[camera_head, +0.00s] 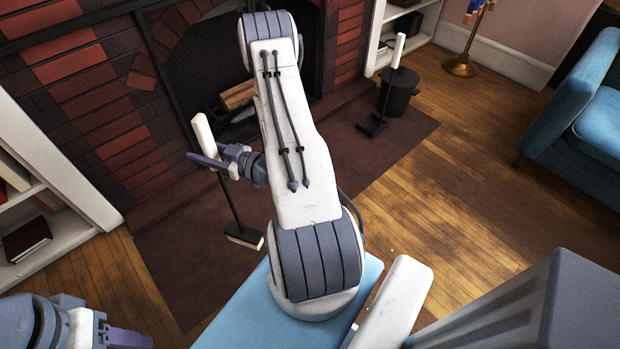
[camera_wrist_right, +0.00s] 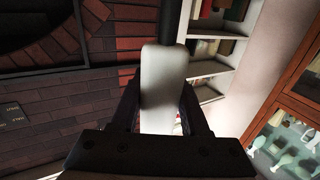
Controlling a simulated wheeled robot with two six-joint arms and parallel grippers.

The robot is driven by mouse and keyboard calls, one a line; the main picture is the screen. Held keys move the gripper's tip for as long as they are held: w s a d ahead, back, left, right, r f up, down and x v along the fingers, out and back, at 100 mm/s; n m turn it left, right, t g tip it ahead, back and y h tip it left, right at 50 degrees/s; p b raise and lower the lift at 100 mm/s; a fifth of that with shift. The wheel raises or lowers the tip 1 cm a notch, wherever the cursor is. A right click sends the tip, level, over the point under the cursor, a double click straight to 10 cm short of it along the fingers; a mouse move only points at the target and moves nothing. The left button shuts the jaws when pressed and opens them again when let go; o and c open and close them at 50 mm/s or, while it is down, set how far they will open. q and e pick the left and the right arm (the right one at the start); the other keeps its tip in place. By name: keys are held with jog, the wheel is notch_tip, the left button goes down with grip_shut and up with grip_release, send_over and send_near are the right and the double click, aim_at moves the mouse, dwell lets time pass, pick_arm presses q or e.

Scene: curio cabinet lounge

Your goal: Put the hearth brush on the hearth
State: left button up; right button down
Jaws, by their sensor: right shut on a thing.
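The hearth brush has a white handle (camera_head: 205,136), a thin black shaft and a dark head with pale bristles (camera_head: 245,238). My right gripper (camera_head: 207,160) is shut on it at the handle, which also shows between the fingers in the wrist view (camera_wrist_right: 163,85). The brush hangs head down, slightly tilted, over the dark red-brown hearth (camera_head: 190,255). I cannot tell whether the bristles touch the hearth. My right arm hides part of the hearth and fireplace. My left gripper (camera_head: 128,339) is at the bottom left, partly cut off.
A black bucket (camera_head: 401,95) and a white-handled black tool (camera_head: 372,126) stand on the hearth's right part. The firebox holds logs (camera_head: 238,96). White bookshelves (camera_head: 50,190) stand at left. A blue armchair (camera_head: 590,130) is at right; wooden floor (camera_head: 470,200) is clear between.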

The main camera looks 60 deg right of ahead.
jog(key=d+f+m+h+b, duration=0.3)
jog(key=d+h+b, duration=0.15)
jog(key=d, duration=0.75)
jog(key=d+f+m+h+b, duration=0.2)
jog(key=d+f+h+b, duration=0.3)
jog(key=d, duration=0.6)
jog(key=w+a+f+b, duration=0.5)
jog(key=w+f+b, duration=0.2)
jog(key=w, duration=0.3)
jog(key=shift+w+f+m+y+b, duration=0.3)
jog(key=shift+w+f+y, duration=0.05)
jog(key=shift+f, duration=0.4)
jog(key=shift+f, duration=0.2)
jog(key=shift+c, duration=2)
grip_release()
